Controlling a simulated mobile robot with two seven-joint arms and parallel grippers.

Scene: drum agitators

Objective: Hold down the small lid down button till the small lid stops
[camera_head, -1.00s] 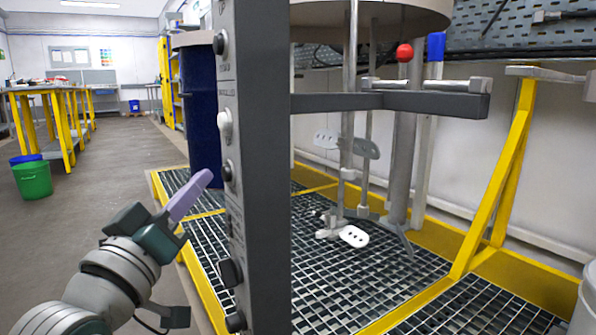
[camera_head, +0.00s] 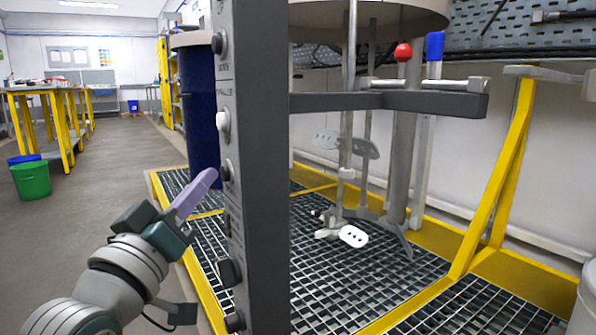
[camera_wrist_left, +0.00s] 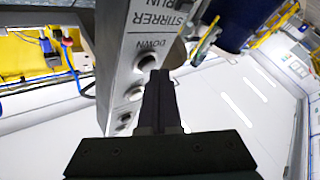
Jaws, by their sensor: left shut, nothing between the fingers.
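The grey control post (camera_head: 262,150) stands upright in the middle of the head view, with a column of buttons and knobs on its left face. My left gripper (camera_head: 212,174) is shut and empty, with its lilac fingertips at a dark button (camera_head: 226,171). In the left wrist view, my dark fingertips (camera_wrist_left: 158,76) lie at a round button (camera_wrist_left: 147,63) just under the word DOWN. I cannot tell whether they touch or press it. I cannot make out which part is the small lid. My right gripper is not in view.
A blue drum (camera_head: 200,110) stands behind the post. Stirrer shafts with white paddles (camera_head: 353,236) hang under a round beige cover (camera_head: 370,18) to the right. Grating with yellow edges covers the platform. A green bin (camera_head: 32,181) stands at left; the floor between is clear.

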